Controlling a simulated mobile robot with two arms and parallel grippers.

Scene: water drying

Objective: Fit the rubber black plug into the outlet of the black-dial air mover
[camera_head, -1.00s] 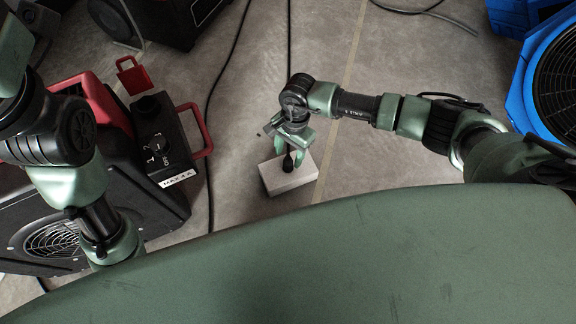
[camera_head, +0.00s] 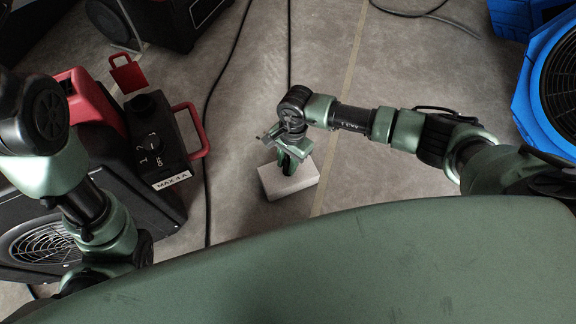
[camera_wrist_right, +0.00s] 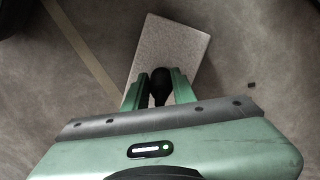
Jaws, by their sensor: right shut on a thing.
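The black plug (camera_wrist_right: 160,86) shows as a dark rounded shape between the two green fingers of my right gripper (camera_wrist_right: 160,88) in the right wrist view. My right gripper (camera_head: 289,165) is shut on the plug, over a pale block (camera_head: 295,184) on the floor. I cannot tell if the plug still touches the block. The black air mover with red handles and a black dial (camera_head: 152,142) stands at the left in the head view, with a "MAX 4 A" label (camera_head: 172,180). I cannot clearly make out its outlet. My left arm comes in from the left; its gripper is out of view.
A blue air mover (camera_head: 535,90) stands at the right edge. Another dark machine (camera_head: 175,22) stands at the top left. A black cable (camera_head: 208,110) runs along the floor between the air mover and the block. The floor around the block is open.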

